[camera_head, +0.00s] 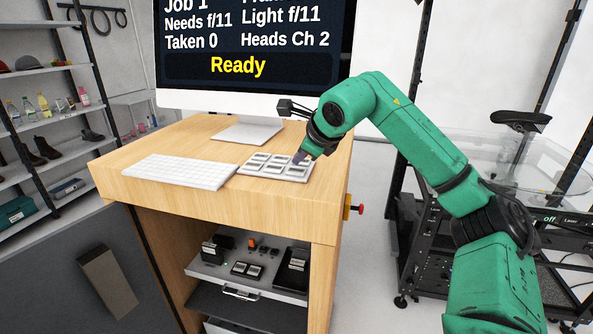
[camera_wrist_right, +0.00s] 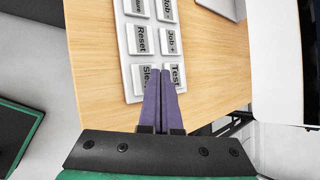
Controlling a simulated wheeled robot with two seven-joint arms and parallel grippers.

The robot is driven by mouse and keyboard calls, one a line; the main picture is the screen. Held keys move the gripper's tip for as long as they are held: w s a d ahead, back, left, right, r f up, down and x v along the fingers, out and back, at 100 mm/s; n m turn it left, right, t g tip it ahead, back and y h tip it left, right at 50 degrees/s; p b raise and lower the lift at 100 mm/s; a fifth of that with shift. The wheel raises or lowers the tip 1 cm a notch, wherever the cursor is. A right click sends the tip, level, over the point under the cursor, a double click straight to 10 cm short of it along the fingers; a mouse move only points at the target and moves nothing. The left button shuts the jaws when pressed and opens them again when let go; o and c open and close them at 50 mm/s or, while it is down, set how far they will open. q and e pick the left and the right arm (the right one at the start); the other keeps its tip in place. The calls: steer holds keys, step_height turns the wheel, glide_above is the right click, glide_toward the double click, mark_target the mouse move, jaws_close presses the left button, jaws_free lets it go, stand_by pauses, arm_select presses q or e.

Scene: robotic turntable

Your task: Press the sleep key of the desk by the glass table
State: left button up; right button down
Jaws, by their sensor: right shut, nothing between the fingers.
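A pale key pad (camera_head: 276,165) with several labelled keys lies on the wooden desk (camera_head: 215,195) between the keyboard and the right edge. My right gripper (camera_head: 303,157) is over the pad's right end, fingers pointing down. In the right wrist view, the sleep key (camera_wrist_right: 149,76) reads "Slee", the rest of its label hidden by my fingers. The Test key (camera_wrist_right: 175,74) is beside it. My shut, empty purple fingers (camera_wrist_right: 162,75) appear between these two keys; whether they touch either is unclear. My left gripper is out of view.
A white keyboard (camera_head: 180,171) lies left of the pad. A monitor (camera_head: 250,55) reading "Ready" stands behind it. A red-knobbed fitting (camera_head: 356,209) sticks out of the desk's right side. The glass table (camera_head: 495,155) stands to the right, behind my arm.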

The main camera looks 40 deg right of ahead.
mark_target(300, 172)
steer(key=shift+f, duration=0.1)
stand_by(0.5)
steer(key=shift+f, duration=0.35)
steer(key=shift+f+b, duration=0.45)
steer(key=shift+b, duration=0.15)
steer(key=shift+r, duration=0.15)
stand_by(0.5)
steer(key=shift+r+p, duration=0.75)
steer(key=shift+p, duration=0.2)
step_height(300, 172, up, 5)
steer(key=p, duration=0.5)
steer(key=shift+r, duration=0.1)
